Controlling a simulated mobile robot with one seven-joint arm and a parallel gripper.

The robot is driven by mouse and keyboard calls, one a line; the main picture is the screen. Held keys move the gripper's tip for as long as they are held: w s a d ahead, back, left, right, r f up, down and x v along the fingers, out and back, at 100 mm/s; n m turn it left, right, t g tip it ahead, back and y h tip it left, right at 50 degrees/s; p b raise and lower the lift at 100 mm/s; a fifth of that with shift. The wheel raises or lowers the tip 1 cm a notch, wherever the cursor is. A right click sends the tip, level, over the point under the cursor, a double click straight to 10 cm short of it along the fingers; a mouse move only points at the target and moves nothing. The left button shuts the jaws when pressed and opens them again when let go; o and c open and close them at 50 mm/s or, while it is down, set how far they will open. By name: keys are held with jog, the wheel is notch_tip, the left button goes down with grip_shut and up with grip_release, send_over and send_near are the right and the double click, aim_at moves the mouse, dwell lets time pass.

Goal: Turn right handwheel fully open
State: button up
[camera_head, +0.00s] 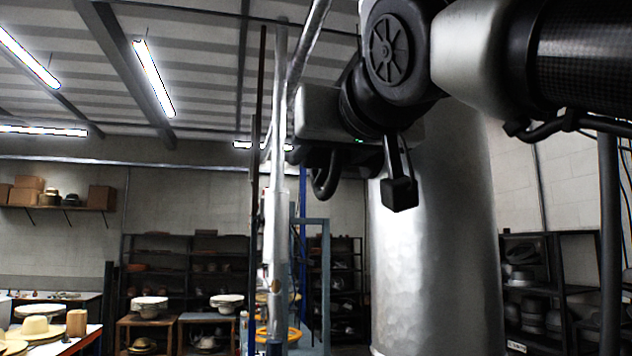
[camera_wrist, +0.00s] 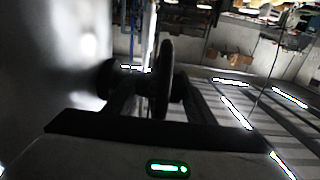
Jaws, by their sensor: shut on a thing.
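In the wrist view a dark, round-edged thing, apparently the rim of the right handwheel (camera_wrist: 165,73), stands almost edge-on between the two dark fingers of my gripper (camera_wrist: 150,82). The fingers are shut on it. Its hub and spokes cannot be made out, so its turn angle cannot be told. In the head view my arm comes in from the upper right and its hand is in front of a large silver cylinder (camera_head: 435,250). A black curved piece (camera_head: 325,183) hangs below the hand; I cannot tell whether it is part of the wheel.
The silver cylinder stands close beside my arm and fills the left of the wrist view. A grey vertical pipe (camera_head: 276,230) rises left of it. Yellow rings (camera_head: 291,335) show low behind. A table with straw hats (camera_head: 36,328) is at lower left; shelves (camera_head: 155,258) line the back.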

jog(key=g+p, duration=0.1)
jog(key=p, duration=0.1)
jog(key=shift+r+p, duration=0.35)
jog(key=g, duration=0.1)
jog(key=g+h, duration=0.1)
jog(key=g, duration=0.1)
jog(key=shift+w+f, duration=0.1)
jog(key=shift+f, duration=0.15)
jog(key=shift+r+g+h, duration=0.2)
jog(key=shift+g+h, duration=0.2)
jog(key=shift+g, duration=1)
jog(key=shift+f+g, duration=0.3)
jog(key=shift+f, duration=0.05)
jog(key=o, duration=1)
jog(key=shift+o, duration=0.2)
